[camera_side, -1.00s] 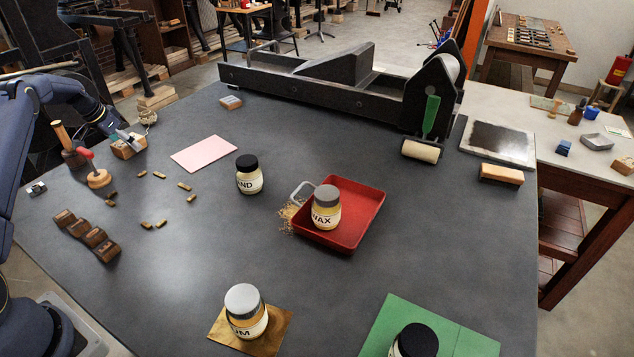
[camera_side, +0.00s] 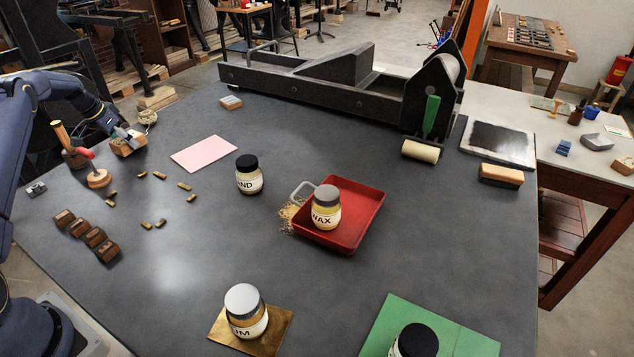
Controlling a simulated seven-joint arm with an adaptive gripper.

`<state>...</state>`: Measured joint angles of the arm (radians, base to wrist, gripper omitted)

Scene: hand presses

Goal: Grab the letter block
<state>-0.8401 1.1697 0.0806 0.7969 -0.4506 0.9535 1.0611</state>
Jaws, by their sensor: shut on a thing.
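A small wooden block with a pale face, which looks like the letter block (camera_side: 129,148), is at the far left of the table in the side view. My gripper (camera_side: 123,138) reaches in from the left and is shut on this block from above. The fingers cover part of its top, and no letter can be made out. I cannot tell whether the block touches the table or is slightly above it.
Small brass pieces (camera_side: 160,175), dark wooden blocks (camera_side: 92,237) and a pink sheet (camera_side: 204,154) lie nearby.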

